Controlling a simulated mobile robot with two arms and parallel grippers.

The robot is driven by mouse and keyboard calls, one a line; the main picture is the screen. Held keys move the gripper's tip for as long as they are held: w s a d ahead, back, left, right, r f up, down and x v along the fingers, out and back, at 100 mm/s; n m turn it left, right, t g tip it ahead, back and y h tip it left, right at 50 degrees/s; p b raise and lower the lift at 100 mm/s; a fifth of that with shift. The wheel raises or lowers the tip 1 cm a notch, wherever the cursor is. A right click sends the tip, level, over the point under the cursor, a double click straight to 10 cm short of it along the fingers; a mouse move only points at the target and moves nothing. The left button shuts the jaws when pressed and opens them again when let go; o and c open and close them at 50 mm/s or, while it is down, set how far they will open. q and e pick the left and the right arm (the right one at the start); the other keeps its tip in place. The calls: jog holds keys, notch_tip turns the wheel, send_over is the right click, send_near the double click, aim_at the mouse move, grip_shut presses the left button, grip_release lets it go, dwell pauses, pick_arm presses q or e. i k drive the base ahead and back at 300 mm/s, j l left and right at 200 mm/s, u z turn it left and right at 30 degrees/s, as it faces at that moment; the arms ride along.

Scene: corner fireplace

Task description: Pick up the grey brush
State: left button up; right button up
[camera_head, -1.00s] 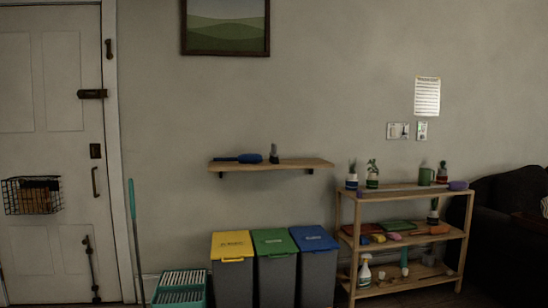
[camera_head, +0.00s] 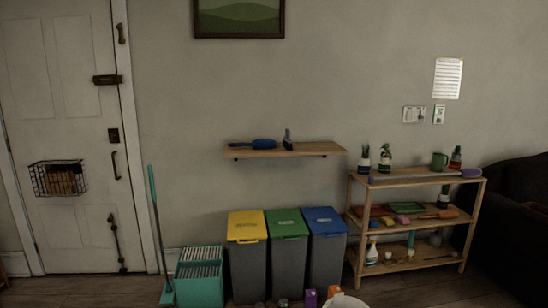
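A small grey object (camera_head: 288,139), which looks like the grey brush, stands upright on the wooden wall shelf (camera_head: 320,148). It is small in the view, so its details are hard to tell. A blue brush (camera_head: 262,144) with a dark blue handle lies on the same shelf, just to its left. Neither of my grippers is in view.
Yellow (camera_head: 246,227), green (camera_head: 286,223) and blue-lidded (camera_head: 325,221) bins stand below the shelf. A teal crate (camera_head: 200,290) and long-handled tool (camera_head: 155,215) stand left of them. A wooden rack (camera_head: 352,225) with plants and tools stands right. Small items lie on the floor in front.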

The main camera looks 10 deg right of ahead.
aim_at(288, 143)
jog(key=i+l+z, duration=0.25)
jog(key=z, duration=0.15)
jog(key=i+l+z, duration=0.2)
jog(key=z, duration=0.2)
jog(key=i+z, duration=0.65)
jog(key=z, duration=0.2)
jog(key=i+l+z, duration=0.2)
jog(key=i+z, duration=0.25)
jog(key=i, duration=0.2)
jog(key=i+z, duration=0.45)
jog(key=i, duration=0.2)
